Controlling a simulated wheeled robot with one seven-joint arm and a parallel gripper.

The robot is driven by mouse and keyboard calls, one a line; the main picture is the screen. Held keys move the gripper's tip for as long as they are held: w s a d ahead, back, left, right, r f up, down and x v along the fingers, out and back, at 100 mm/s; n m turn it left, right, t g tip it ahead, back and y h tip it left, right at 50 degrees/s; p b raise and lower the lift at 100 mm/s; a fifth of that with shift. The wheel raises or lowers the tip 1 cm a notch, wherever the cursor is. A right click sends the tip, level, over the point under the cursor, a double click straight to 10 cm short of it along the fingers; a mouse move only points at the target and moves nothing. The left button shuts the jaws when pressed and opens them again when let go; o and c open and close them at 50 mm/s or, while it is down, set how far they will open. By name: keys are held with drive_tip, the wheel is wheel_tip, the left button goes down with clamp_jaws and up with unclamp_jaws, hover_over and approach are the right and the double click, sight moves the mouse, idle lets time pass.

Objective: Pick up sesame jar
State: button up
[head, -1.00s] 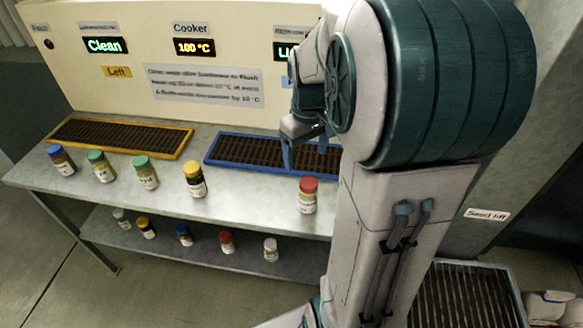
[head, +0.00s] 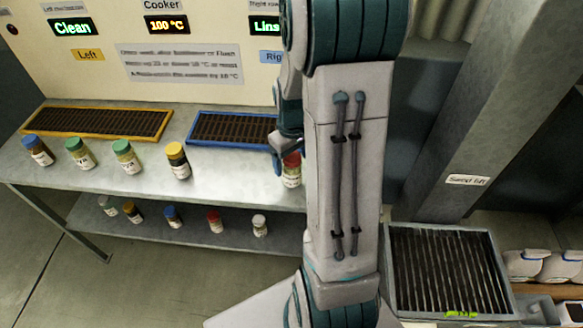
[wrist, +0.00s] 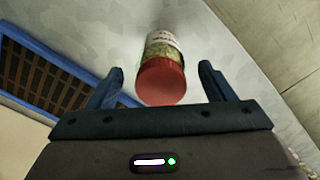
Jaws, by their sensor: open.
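A jar with a red lid (head: 291,177) stands on the metal bench, partly hidden behind my arm in the head view. Its label is too blurred to read, so I cannot tell if it is the sesame jar. In the wrist view the red-lidded jar (wrist: 162,80) lies between and a little beyond my two fingers. My gripper (wrist: 161,76) is open, with a finger on each side of the jar and gaps showing. In the head view my gripper (head: 277,155) is at the jar's left, partly hidden by my arm.
Jars with blue (head: 37,150), green (head: 79,153), green (head: 126,156) and yellow (head: 178,160) lids stand left on the bench. Several more are on the lower shelf (head: 150,225). A blue-framed grate (head: 232,129) lies behind the red-lidded jar. A floor grate (head: 448,270) is at right.

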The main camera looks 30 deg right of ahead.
drive_tip(key=shift+f, duration=0.8)
drive_tip(key=c, duration=1.2)
drive_tip(key=shift+r, duration=0.1)
drive_tip(key=shift+c, duration=0.2)
